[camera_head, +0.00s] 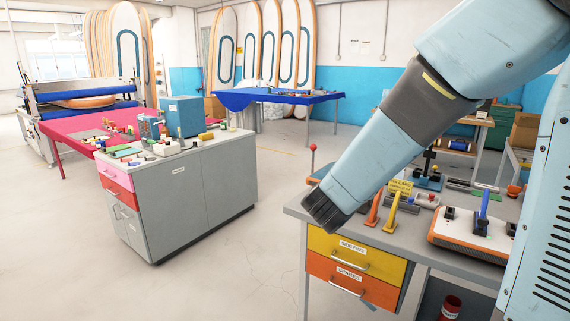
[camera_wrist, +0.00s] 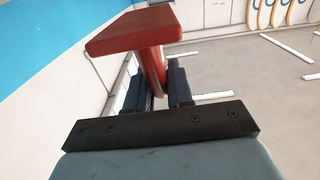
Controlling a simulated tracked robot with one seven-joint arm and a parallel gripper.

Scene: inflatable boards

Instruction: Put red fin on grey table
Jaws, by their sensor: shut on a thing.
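The red fin (camera_wrist: 152,45) fills the upper middle of the wrist view, with a broad flat end and a narrower stem. My gripper (camera_wrist: 164,88) is shut on the stem, with one dark finger on each side. In the head view my gripper (camera_head: 325,211) is in front of the near left corner of a grey-topped table (camera_head: 372,239) with a yellow and an orange drawer. The fin cannot be made out there. The height of my gripper over that table is hard to tell. A grey cabinet with a grey top (camera_head: 207,187) stands to the left.
The grey-topped table holds orange and yellow fins (camera_head: 391,211), an orange-and-white board with a blue fin (camera_head: 484,211) and a red-knobbed lever (camera_head: 312,160). Small parts and a blue box (camera_head: 182,117) crowd the cabinet top. Open floor (camera_head: 262,225) lies between cabinet and table.

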